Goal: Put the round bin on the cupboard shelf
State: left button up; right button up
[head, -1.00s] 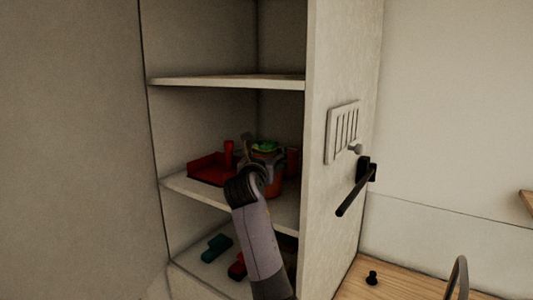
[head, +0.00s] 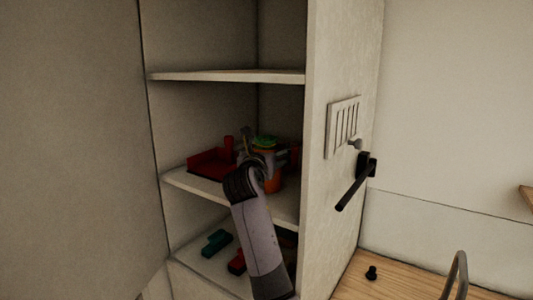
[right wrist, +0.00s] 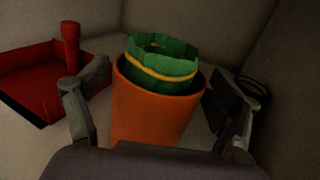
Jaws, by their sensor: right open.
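The round bin (right wrist: 150,112) is orange and stands upright on the middle cupboard shelf (head: 195,186). A green ring-shaped thing with a yellow band (right wrist: 165,68) sits in its mouth. In the head view the orange bin (head: 273,183) is partly hidden behind my right gripper (head: 266,158). In the right wrist view my right gripper (right wrist: 158,100) is open, with one finger on each side of the bin. The left finger is apart from it; the right finger is close, and I cannot tell whether it touches. My left gripper is not in view.
A red tray (right wrist: 30,82) with an upright red peg (right wrist: 71,42) lies left of the bin. The cupboard's side wall (head: 335,200) stands close on the right. Teal (head: 216,243) and red (head: 237,264) pieces lie on the shelf below. The upper shelf (head: 225,76) is bare.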

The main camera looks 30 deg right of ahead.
jog(key=b+v, duration=0.3)
jog(key=v, duration=0.8)
jog(key=shift+s+a, duration=0.2)
